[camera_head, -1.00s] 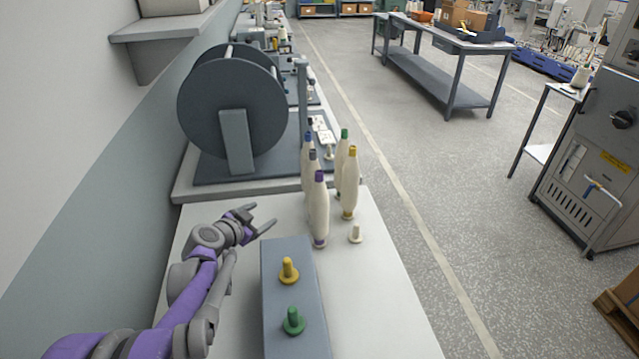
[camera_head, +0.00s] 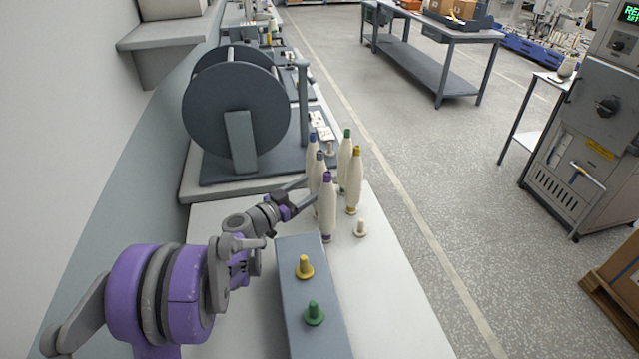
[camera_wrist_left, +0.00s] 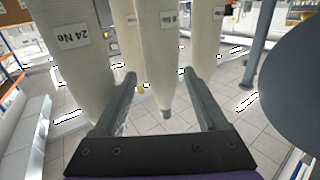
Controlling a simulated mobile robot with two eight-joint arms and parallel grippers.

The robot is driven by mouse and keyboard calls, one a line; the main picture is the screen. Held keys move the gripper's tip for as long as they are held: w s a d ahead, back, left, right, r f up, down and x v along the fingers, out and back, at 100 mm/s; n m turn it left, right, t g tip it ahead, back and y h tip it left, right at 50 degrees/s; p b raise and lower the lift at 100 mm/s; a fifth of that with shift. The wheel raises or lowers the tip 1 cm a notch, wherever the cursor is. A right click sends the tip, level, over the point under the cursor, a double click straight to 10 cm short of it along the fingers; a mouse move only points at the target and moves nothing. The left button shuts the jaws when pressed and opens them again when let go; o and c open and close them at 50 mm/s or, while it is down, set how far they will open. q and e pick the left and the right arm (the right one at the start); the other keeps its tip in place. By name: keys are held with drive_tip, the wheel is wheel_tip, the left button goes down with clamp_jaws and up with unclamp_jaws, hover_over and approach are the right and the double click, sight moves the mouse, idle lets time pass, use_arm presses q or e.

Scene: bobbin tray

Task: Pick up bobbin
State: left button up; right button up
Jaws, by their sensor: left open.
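Several cream bobbins with coloured tips stand upright in a cluster on the table: a purple-tipped bobbin (camera_head: 327,212) in front, a grey-tipped bobbin (camera_head: 318,172) behind it, a blue-tipped bobbin (camera_head: 312,152), a green-tipped bobbin (camera_head: 344,165) and a yellow-tipped bobbin (camera_head: 354,188). My left gripper (camera_head: 309,188) is open at the left side of the cluster, fingers pointing at it. In the left wrist view, a labelled bobbin (camera_wrist_left: 160,50) shows between the open fingers (camera_wrist_left: 160,78). A larger bobbin marked 24 Ne (camera_wrist_left: 72,55) is close at the left. I cannot tell whether the fingers touch any bobbin.
A blue-grey block (camera_head: 300,325) with a yellow peg (camera_head: 304,267) and a green peg (camera_head: 314,313) lies in front. A small cream peg (camera_head: 361,228) stands right of the bobbins. A large dark reel (camera_head: 236,98) stands behind. The table's right front is clear.

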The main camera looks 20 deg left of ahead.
sight(314, 184)
use_arm(q)
drive_tip(key=x, duration=0.5)
drive_tip(key=shift+a+p, duration=0.1)
drive_tip(key=shift+p, duration=0.3)
drive_tip(key=shift+s, duration=0.2)
drive_tip(key=c, duration=0.3)
clamp_jaws()
